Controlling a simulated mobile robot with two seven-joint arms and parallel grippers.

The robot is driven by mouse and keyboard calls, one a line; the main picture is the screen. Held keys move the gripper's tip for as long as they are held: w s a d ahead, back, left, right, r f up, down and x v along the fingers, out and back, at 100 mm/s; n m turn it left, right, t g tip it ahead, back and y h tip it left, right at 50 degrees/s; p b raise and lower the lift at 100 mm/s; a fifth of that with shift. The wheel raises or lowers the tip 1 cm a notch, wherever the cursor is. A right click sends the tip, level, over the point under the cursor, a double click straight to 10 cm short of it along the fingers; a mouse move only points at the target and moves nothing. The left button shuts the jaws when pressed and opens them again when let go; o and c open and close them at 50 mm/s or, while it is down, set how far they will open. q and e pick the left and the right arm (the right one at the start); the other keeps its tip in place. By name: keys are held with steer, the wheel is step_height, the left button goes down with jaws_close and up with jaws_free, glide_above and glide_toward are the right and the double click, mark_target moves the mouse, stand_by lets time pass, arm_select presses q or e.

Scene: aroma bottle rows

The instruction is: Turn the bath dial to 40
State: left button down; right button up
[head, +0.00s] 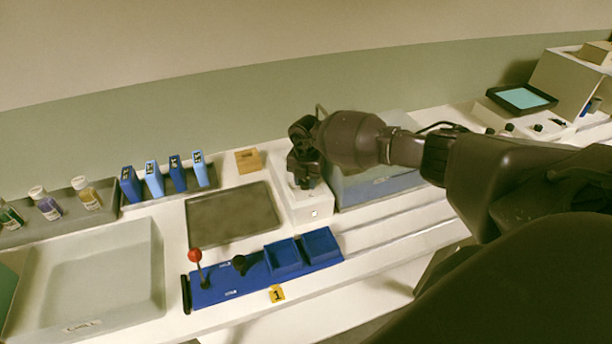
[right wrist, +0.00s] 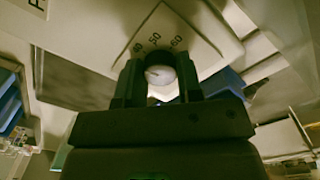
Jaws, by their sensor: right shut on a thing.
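The bath (head: 385,188) stands at the back of the bench, with a white control box (head: 312,212) at its left end. My right gripper (head: 306,183) points down onto the top of that box. In the right wrist view my gripper (right wrist: 160,72) has a finger on each side of the round pale dial (right wrist: 160,75) and is shut on it. A dark mark on the dial's face is too small to read as a pointer. My left gripper is not in view.
A dark tray (head: 233,213) lies left of the box. A blue station (head: 232,285) with a red-knobbed lever (head: 195,256) is in front. Blue boxes (head: 153,179), bottles (head: 88,193) and a pale tub (head: 90,275) stand left.

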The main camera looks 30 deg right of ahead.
mark_target(306, 181)
steer(key=shift+r+m+p, duration=0.1)
steer(key=shift+m+p, duration=0.5)
steer(key=shift+m, duration=1)
steer(key=o, duration=0.9)
step_height(306, 181, up, 11)
steer(key=shift+f+b, duration=0.15)
steer(key=shift+b, duration=0.2)
